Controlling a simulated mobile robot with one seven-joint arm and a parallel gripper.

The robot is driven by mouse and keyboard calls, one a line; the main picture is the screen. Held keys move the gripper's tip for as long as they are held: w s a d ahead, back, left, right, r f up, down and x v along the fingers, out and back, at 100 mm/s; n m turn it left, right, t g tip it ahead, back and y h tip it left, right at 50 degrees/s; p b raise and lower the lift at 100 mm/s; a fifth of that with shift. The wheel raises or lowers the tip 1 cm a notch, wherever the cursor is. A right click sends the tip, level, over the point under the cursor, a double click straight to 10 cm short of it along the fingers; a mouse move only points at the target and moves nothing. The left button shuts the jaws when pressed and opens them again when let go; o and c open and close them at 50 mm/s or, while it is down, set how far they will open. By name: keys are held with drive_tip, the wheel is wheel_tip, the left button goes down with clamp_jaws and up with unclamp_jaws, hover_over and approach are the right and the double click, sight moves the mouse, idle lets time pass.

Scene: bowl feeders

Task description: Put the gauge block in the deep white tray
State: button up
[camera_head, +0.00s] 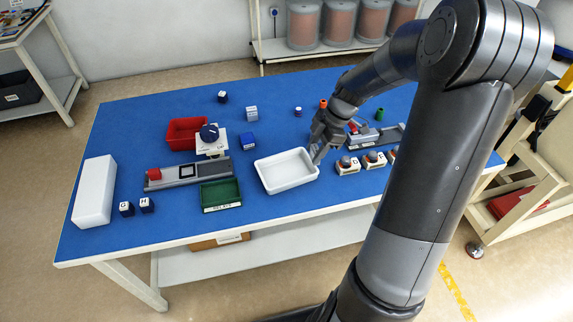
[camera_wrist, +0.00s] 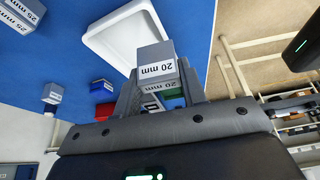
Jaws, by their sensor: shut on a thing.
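The gauge block (camera_wrist: 157,62) is grey with white "20 mm" labels. In the wrist view it sits between the two fingers of my gripper (camera_wrist: 160,80), which is shut on it. The deep white tray (camera_head: 293,186) stands at the front middle of the blue table. It also shows just beyond the block in the wrist view (camera_wrist: 103,53). In the head view my gripper (camera_head: 317,152) is at the tray's right end. The held block is not clearly visible in the head view, and its height over the tray is hard to tell.
A green bin (camera_head: 221,195), a red bin (camera_head: 181,133) and a grey fixture (camera_head: 188,174) lie left of the tray. Small boxes with dark knobs (camera_head: 347,166) stand close on its right. A long white box (camera_head: 94,192) stands far left. Several small blue blocks are scattered about.

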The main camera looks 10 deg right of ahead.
drive_tip(key=w+a+f, duration=0.1)
drive_tip(key=a, duration=0.1)
drive_tip(key=w+a+f, duration=0.2)
drive_tip(key=a, duration=0.1)
drive_tip(key=w+a+f, duration=0.1)
drive_tip(key=a+f, duration=0.1)
drive_tip(key=shift+w+a+f, duration=0.1)
drive_tip(key=shift+w+a, duration=0.05)
drive_tip(key=shift+w, duration=0.15)
drive_tip(key=shift+f, duration=2)
drive_tip(key=o, duration=1)
drive_tip(key=shift+f, duration=0.15)
drive_tip(key=shift+o, duration=0.2)
